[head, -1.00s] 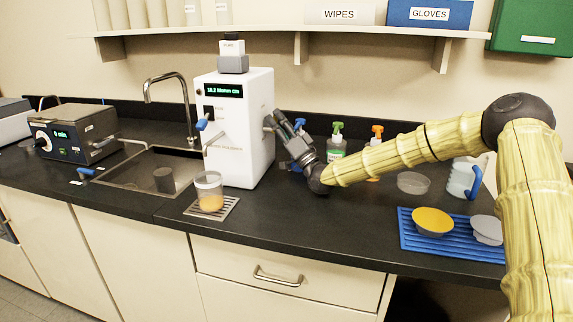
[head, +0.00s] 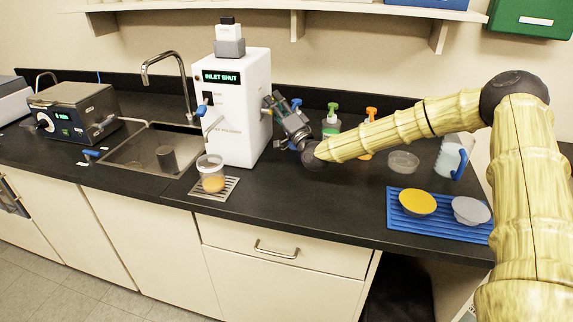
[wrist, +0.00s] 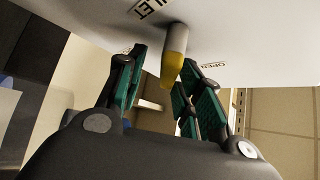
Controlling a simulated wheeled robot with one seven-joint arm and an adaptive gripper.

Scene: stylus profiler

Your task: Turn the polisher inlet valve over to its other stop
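The white polisher (head: 236,120) stands upright beside the sink, and its display (head: 221,77) reads INLET SHUT. My gripper (head: 272,104) is at the polisher's right side. In the wrist view the polisher's side panel (wrist: 235,35) carries the labels INLET and OPEN. A grey valve lever with a yellow tip (wrist: 173,60) sticks out between the INLET and OPEN labels. My gripper's green-padded fingers (wrist: 160,92) are apart, with the lever's tip between them, closer to the right finger. I cannot tell whether that finger touches it. The valve is hidden in the head view.
A beaker with orange liquid (head: 212,174) stands on a drip grate in front of the polisher. The sink (head: 140,153) is to the left. Spray bottles (head: 331,118) stand behind my arm. A blue mat (head: 440,230) with two bowls lies at the right.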

